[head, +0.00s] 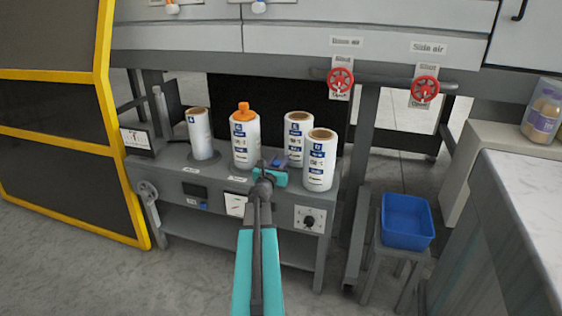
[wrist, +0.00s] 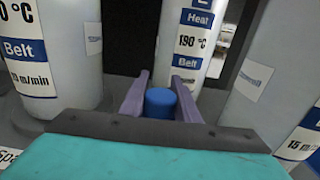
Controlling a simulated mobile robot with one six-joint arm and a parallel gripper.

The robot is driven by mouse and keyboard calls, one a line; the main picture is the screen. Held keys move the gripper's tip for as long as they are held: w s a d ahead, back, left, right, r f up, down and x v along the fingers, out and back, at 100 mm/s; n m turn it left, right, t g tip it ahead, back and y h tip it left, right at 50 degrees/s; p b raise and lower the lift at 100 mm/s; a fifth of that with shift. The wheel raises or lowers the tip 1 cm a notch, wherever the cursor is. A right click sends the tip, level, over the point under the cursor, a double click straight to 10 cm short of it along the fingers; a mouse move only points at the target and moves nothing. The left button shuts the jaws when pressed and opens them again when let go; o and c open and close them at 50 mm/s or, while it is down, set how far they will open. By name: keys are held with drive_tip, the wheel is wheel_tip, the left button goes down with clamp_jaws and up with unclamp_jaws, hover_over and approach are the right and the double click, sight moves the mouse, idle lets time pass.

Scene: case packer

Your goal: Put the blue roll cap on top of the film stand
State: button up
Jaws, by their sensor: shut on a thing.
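The blue roll cap (wrist: 159,102) is held between the two fingers of my gripper (wrist: 161,108) in the wrist view. In the head view my gripper (head: 277,166) is in front of the rolls and shows a small bit of blue at its tip. A grey bench-like stand (head: 222,178) carries several white labelled rolls. I cannot tell which part is called the film stand. One roll (head: 245,140) has an orange cap (head: 243,112) on top. The left roll (head: 200,135) sits on a dark round base. The two right rolls (head: 297,140) (head: 320,165) show bare brown tops.
A blue bin (head: 407,222) sits on a small grey stool at the right. A pale counter (head: 525,215) is at the far right. A yellow-framed guard (head: 105,110) stands at the left. Red valve wheels (head: 340,80) (head: 425,90) hang above the bench's right side.

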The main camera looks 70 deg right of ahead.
drive_tip(key=shift+f, duration=0.1)
drive_tip(key=o, duration=1.1)
drive_tip(key=a, duration=1.2)
drive_tip(key=shift+s, duration=0.4)
drive_tip(key=shift+w, duration=0.1)
